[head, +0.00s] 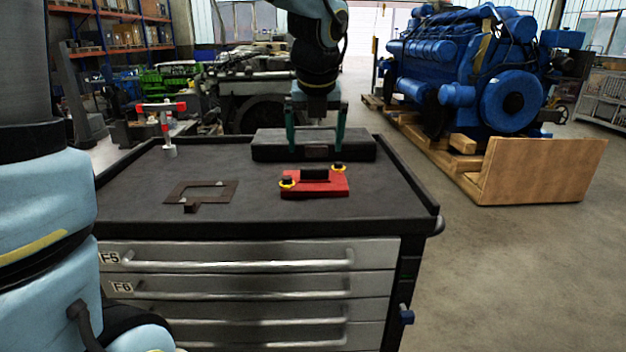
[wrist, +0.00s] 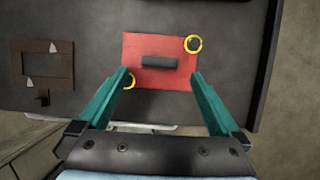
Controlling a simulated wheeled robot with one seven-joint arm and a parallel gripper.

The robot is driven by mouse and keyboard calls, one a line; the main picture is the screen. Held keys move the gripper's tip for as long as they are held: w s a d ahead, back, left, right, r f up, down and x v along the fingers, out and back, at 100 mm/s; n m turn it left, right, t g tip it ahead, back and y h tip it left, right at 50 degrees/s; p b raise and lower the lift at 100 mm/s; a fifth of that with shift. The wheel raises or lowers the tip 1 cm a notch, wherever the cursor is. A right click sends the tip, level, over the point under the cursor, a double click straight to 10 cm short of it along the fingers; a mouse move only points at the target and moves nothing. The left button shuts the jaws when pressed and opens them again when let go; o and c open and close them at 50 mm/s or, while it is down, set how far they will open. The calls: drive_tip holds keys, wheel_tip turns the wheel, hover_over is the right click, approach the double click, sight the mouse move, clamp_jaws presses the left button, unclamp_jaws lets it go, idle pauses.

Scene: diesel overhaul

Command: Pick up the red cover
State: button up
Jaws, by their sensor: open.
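The red cover (head: 318,189) lies flat on the dark top of the drawer cabinet, near its front edge. It has a black handle block in the middle and two yellow-ringed knobs at opposite corners. In the wrist view the red cover (wrist: 160,82) lies ahead of my gripper, between the lines of its fingers. My gripper (head: 316,146) is open and empty, with two green fingers pointing down. In the wrist view the fingertips (wrist: 160,72) reach over the cover's left and right edges. The gripper seems to be above the cover; I cannot tell the exact height.
A dark flat gasket plate (head: 180,193) with a cutout lies left of the cover. A dark block (head: 262,145) stands behind it. A red-and-grey stand (head: 167,130) is at the back left corner. The cabinet top (head: 400,205) has a raised rim.

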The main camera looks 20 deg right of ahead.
sight(314, 168)
drive_tip(key=shift+x, duration=3.35)
drive_tip(key=shift+s+a, duration=0.1)
drive_tip(key=shift+s, duration=0.1)
clamp_jaws()
